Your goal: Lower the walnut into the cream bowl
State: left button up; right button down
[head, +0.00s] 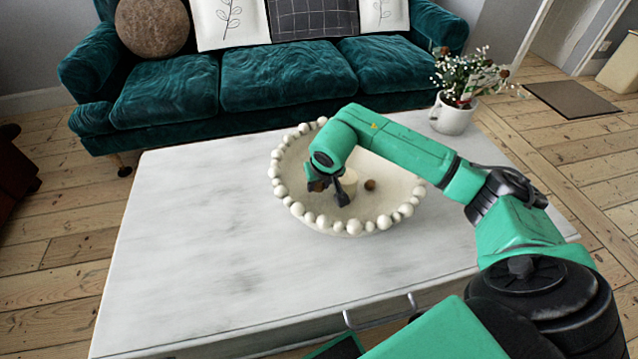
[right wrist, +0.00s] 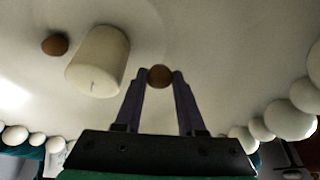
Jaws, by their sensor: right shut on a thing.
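The cream bowl (head: 296,165), with a rim of round cream beads, stands on the pale table. My right gripper (head: 329,188) reaches down inside the rim, left of the bowl's middle. In the right wrist view its two fingers (right wrist: 159,84) are shut on a small brown walnut (right wrist: 159,76), with the bowl's inner surface behind it. I cannot tell whether the walnut touches the bowl. A cream candle (right wrist: 97,62) and another brown, nut-like ball (right wrist: 55,43) are in the bowl. In the head view the ball (head: 370,185) is right of the candle (head: 349,184). My left gripper is not in view.
The marble-topped table (head: 190,240) is clear left of the bowl. A white mug with flowers (head: 452,116) stands at its back right corner. A teal sofa (head: 280,75) with cushions is behind the table. A drawer handle (head: 380,313) is at the front.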

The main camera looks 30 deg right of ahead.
jog(key=shift+f+b, duration=0.95)
jog(key=shift+f, duration=0.3)
dwell(0.4)
jog(key=shift+c, duration=2.1)
grip_release()
jog(key=shift+r, duration=0.1)
jog(key=shift+s+r, duration=0.1)
jog(key=shift+r, duration=0.25)
jog(key=d+p+v, duration=0.1)
jog(key=p+v, duration=0.2)
jog(key=v, duration=1)
jog(key=shift+a+r, duration=0.35)
jog(key=shift+a, duration=0.15)
jog(key=shift+s, duration=0.1)
